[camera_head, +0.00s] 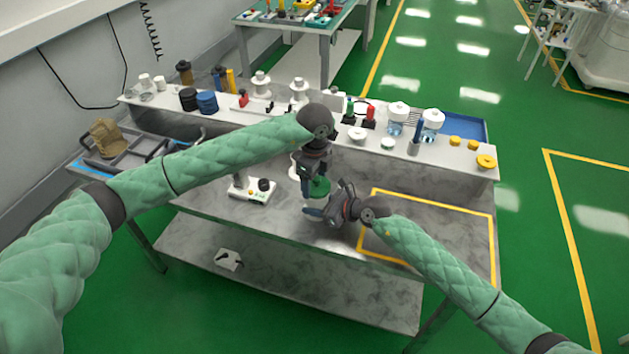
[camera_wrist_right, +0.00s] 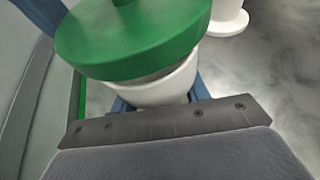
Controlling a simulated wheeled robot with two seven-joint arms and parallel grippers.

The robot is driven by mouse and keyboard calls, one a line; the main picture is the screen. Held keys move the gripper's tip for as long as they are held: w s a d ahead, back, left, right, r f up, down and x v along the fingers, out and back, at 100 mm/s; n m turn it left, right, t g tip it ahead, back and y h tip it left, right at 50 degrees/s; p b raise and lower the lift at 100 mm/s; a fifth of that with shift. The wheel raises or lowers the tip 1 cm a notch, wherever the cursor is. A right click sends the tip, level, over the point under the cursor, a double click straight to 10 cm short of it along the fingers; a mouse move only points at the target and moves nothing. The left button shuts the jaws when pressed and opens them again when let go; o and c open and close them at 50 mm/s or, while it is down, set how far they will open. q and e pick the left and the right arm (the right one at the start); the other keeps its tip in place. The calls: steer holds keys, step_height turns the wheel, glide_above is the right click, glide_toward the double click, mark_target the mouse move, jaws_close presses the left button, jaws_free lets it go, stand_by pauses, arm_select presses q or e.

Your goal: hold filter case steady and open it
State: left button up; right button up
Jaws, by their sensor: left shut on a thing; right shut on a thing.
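The filter case has a round green lid and a white body. In the head view only its green lid (camera_head: 319,187) shows clearly, between my two grippers above the grey bench. In the right wrist view the green lid (camera_wrist_right: 135,45) sits on the white body (camera_wrist_right: 160,88), slightly tilted in the picture. My right gripper (camera_head: 318,213) comes from the right and is shut on the white body, below the lid. My left gripper (camera_head: 315,178) points down from above and is shut on the lid. Its fingertips are largely hidden in both views.
A white device (camera_head: 252,190) with a black knob stands left of the grippers. A raised shelf (camera_head: 440,168) behind carries several jars, bottles and caps. A yellow-taped area (camera_head: 455,222) on the bench's right is mostly clear, with my right arm over it.

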arm_select(q)
steer(key=shift+r, duration=0.1)
steer(key=shift+r, duration=1.9)
arm_select(e)
steer(key=o, duration=1.4)
steer(key=shift+o, duration=0.2)
